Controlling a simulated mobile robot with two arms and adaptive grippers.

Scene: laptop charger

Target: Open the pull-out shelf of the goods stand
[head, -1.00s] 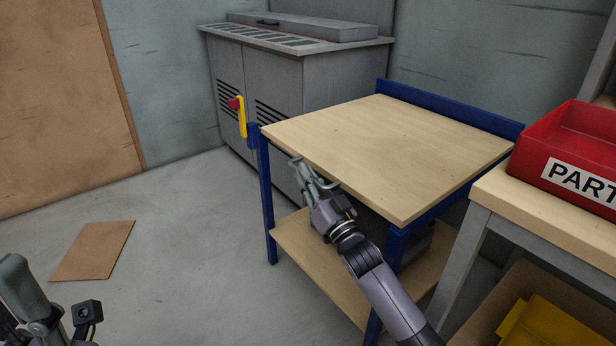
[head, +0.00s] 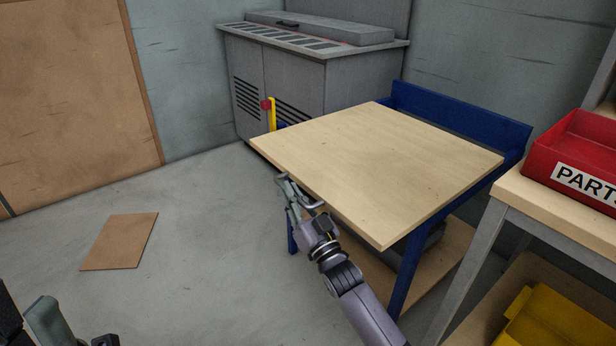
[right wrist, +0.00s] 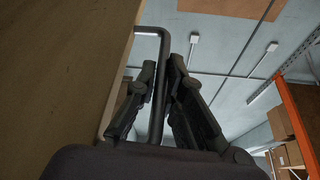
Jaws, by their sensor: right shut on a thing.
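The goods stand has a blue frame (head: 407,270) and a pale wooden pull-out shelf (head: 385,165) on top. The shelf sits forward of the blue back panel (head: 455,121), with a blue strip of frame bare behind it. My right gripper (head: 290,188) is at the shelf's front edge, shut on its handle. In the right wrist view the thin dark bent handle (right wrist: 164,50) runs between the fingers, beside the shelf board (right wrist: 60,70). Part of my left gripper (head: 45,322) shows at the bottom left corner, mostly cut off.
A grey cabinet (head: 300,85) stands behind the stand. A table with a red parts bin (head: 575,160) is close at the right, with a yellow bin (head: 550,320) below. A brown sheet (head: 120,241) lies on the floor at left. The floor in front of the stand is clear.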

